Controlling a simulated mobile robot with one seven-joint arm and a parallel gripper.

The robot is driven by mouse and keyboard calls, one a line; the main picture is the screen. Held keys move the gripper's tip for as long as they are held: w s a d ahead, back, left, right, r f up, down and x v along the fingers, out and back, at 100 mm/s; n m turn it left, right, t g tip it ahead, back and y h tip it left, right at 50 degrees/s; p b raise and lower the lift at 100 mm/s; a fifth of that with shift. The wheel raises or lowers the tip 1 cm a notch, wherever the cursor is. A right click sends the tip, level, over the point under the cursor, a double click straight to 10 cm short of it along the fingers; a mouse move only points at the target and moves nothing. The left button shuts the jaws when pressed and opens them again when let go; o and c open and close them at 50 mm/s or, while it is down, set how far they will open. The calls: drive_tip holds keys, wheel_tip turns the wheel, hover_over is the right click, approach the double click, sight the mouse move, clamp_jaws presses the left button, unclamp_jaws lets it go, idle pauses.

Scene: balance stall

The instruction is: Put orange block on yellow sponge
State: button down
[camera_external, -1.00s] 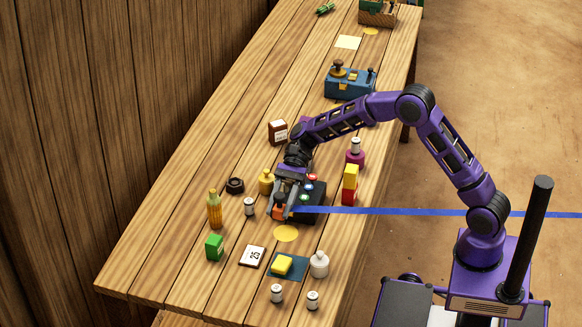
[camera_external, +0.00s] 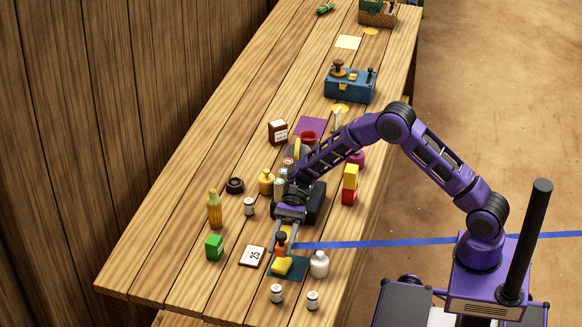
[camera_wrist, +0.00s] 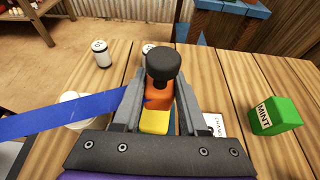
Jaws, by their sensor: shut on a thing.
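The orange block (camera_external: 280,251) has a black knob on top. My gripper (camera_external: 285,238) is shut on it, with a finger on each side. In the wrist view, my gripper (camera_wrist: 160,95) holds the orange block (camera_wrist: 157,97) with its dark knob upright. The yellow sponge (camera_external: 281,267) lies on a dark blue mat (camera_external: 301,269), directly below the block. The sponge (camera_wrist: 155,121) also shows between the fingers in the wrist view. I cannot tell whether the block touches the sponge or hangs just above it.
A white bottle (camera_external: 319,264) stands right of the mat. Two small jars (camera_external: 277,293) (camera_external: 313,299) stand in front. A blue strip (camera_external: 430,242) runs right from near my gripper.

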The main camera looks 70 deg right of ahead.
sight(282, 254)
drive_tip(key=shift+f, duration=1.55)
drive_tip(key=shift+f+b, duration=0.2)
drive_tip(key=shift+b, duration=0.1)
drive_tip(key=shift+c, duration=2.2)
unclamp_jaws()
drive_tip(key=shift+d+r, duration=0.2)
drive_tip(key=shift+r, duration=0.1)
drive_tip(key=p+v, duration=0.1)
drive_tip(key=v, duration=1)
drive_tip(key=shift+d, duration=0.25)
drive_tip(key=shift+r, duration=0.15)
